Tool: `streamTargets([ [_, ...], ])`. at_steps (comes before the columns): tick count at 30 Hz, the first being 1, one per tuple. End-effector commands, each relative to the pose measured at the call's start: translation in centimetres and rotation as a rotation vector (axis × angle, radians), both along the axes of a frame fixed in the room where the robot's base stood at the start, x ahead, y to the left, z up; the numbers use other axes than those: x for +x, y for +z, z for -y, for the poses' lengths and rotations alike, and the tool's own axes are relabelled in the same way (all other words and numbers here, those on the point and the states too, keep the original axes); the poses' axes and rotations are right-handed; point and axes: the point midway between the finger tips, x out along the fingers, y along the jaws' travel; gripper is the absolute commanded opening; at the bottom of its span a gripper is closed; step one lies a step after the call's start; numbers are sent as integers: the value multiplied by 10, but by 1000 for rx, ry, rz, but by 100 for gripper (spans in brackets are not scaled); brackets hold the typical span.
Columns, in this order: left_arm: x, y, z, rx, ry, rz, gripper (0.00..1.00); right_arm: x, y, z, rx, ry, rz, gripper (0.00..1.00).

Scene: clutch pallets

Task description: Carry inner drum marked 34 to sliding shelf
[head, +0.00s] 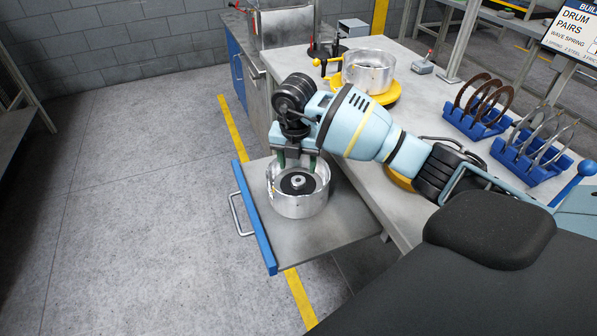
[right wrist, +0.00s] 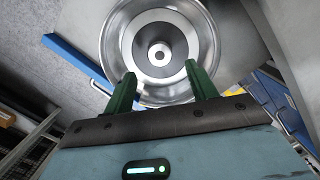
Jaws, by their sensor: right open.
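A silver drum (head: 299,200) with a dark disc and small hub inside stands upright on the pulled-out sliding shelf (head: 345,212). No number can be read on it. My right gripper (head: 297,163) is open at the drum's far rim, with its green fingertips low by the rim. In the right wrist view the drum (right wrist: 153,93) lies straight ahead, and the two green fingers of the gripper (right wrist: 163,82) are spread apart over its near rim. I cannot tell whether they touch it. My left gripper is not in view.
Another silver drum (head: 369,70) sits on a yellow round base (head: 387,93) on the workbench. The shelf has a blue front (head: 254,217) with a handle. Floor at left is clear.

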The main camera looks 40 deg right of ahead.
Motion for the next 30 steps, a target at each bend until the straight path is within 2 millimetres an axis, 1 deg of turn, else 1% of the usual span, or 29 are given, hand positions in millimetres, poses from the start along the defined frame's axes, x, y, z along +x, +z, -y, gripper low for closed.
streamTargets([
  [1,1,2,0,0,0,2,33,0,13,-1,0,0,4,57],
  [6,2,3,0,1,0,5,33,-3,42,-3,-1,0,2,57],
  [9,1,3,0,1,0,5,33,-4,54,-4,-1,-1,1,57],
  [12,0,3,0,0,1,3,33,-5,62,-5,0,-1,0,57],
  [16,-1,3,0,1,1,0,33,-6,66,-6,-1,-1,-2,57],
  [30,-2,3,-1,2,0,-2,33,-6,66,-6,0,-1,-1,57],
])
